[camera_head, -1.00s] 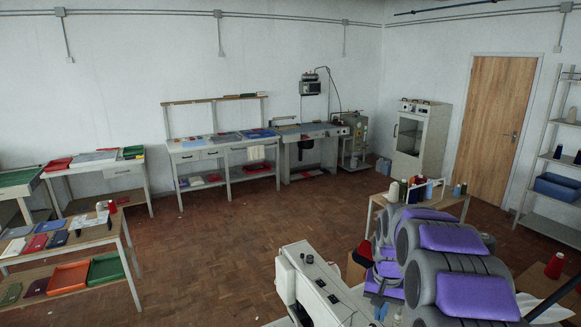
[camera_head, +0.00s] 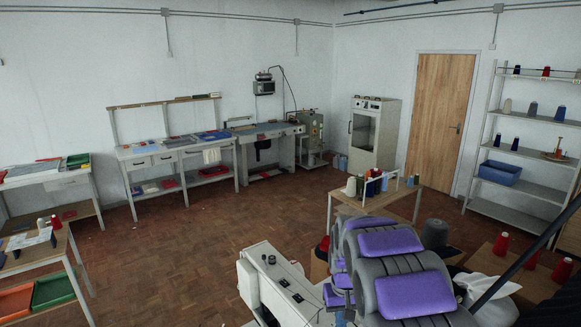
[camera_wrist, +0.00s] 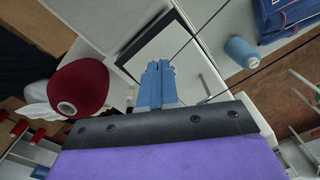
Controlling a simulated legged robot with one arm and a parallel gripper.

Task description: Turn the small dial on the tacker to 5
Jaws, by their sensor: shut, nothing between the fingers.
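A white machine (camera_head: 262,290) with several dark knobs on its top stands at the lower middle of the head view, just left of my arm. It may be the tacker; the frames do not settle this. No dial numbers are readable. In the wrist view my gripper (camera_wrist: 157,68) shows as two blue fingers, shut together and empty. They are over pale surfaces near a dark-edged panel (camera_wrist: 160,45), and I cannot tell their height. My arm's purple pads cover part of the head view, and the gripper is hidden there.
A red thread cone (camera_wrist: 90,85) and a blue spool (camera_wrist: 241,52) flank my gripper in the wrist view. A small table with spools (camera_head: 380,203) stands beyond my arm. Shelves (camera_head: 520,153) are at right. The wooden floor (camera_head: 190,245) at left centre is open.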

